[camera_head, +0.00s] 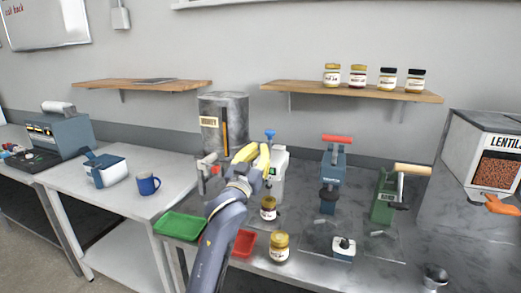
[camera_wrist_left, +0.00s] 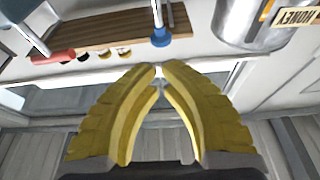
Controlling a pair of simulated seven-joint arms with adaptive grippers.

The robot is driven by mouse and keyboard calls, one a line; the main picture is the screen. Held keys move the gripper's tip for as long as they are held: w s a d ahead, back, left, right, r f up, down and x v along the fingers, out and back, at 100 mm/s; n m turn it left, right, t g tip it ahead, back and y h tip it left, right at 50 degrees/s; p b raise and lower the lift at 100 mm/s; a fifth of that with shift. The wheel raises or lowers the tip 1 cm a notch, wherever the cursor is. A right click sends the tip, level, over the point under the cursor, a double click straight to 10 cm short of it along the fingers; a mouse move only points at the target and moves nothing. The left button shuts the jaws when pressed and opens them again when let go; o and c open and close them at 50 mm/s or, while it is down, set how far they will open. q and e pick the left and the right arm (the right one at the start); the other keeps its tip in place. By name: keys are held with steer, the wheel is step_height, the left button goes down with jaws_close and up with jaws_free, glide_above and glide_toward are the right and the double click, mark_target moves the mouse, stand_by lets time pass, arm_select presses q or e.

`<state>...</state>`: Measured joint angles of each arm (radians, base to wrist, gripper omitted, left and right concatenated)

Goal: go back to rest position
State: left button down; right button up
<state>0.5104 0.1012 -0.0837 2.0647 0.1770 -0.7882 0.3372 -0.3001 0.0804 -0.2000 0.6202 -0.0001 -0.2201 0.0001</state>
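My left gripper (camera_head: 255,152) is raised over the workbench in the head view, in front of the honey dispenser and the white press. Its two yellow fingers also fill the middle of the left wrist view (camera_wrist_left: 159,71). The tips come together with nothing held between them. My left arm comes up from the bottom of the head view. My right gripper and arm are not in view.
The honey dispenser (camera_head: 223,124) and white blue-topped device (camera_head: 279,170) stand close behind the left gripper. Jars (camera_head: 279,248), a green tray (camera_head: 180,226) and a red tray (camera_head: 244,243) lie near the arm. A shelf (camera_head: 350,92) holds several jars.

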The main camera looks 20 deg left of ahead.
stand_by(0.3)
